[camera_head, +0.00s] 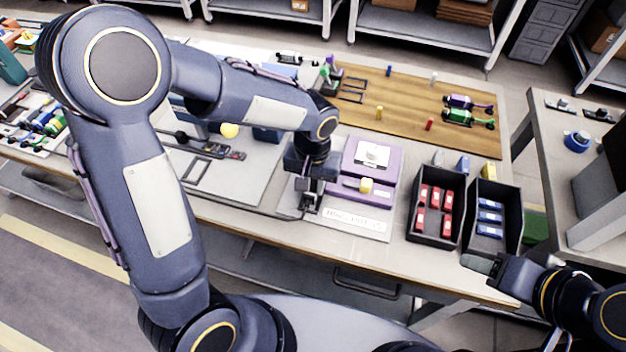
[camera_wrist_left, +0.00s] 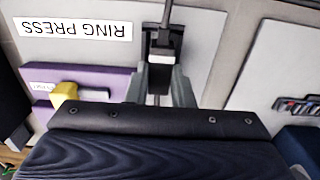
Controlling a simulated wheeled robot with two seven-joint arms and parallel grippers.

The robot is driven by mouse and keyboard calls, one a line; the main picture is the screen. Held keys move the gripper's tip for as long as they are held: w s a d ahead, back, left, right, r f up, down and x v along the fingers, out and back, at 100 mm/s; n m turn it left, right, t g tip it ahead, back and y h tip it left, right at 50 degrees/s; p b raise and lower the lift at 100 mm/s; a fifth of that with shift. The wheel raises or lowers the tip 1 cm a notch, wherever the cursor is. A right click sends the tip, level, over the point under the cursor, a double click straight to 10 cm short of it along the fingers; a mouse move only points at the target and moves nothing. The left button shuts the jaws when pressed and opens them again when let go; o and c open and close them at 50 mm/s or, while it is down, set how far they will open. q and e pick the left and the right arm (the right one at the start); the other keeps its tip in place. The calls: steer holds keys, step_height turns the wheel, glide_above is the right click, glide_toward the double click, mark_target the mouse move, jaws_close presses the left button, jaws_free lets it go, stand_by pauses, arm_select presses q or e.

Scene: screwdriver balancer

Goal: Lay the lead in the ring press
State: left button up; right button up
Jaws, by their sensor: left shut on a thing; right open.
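My left gripper (camera_head: 309,207) is low over the table, just left of the ring press. It is shut on a dark lead (camera_wrist_left: 165,42), whose thin end runs up and out of the left wrist view; the gripper's fingertips (camera_wrist_left: 160,88) stand on both sides of it. The ring press (camera_head: 384,150) is a purple stand with a white top and a yellow knob (camera_head: 366,186) at its front. In the left wrist view, the press's purple body (camera_wrist_left: 105,82) and yellow part (camera_wrist_left: 65,92) are left of the fingers. My right gripper (camera_head: 480,264) is open, near the table's front edge.
A white RING PRESS label (camera_head: 355,222) lies in front of the press. Black bins with red blocks (camera_head: 434,197) and blue blocks (camera_head: 490,217) stand to the right. A wooden board (camera_head: 400,103) with small pegs is behind. My left arm hides part of the table's left side.

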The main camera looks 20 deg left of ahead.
arm_select(q)
steer(key=shift+f+b, duration=0.55)
steer(key=shift+f, duration=0.1)
stand_by(0.6)
steer(key=o, duration=1)
steer(key=shift+r+p, duration=0.3)
steer(key=shift+r, duration=3.6)
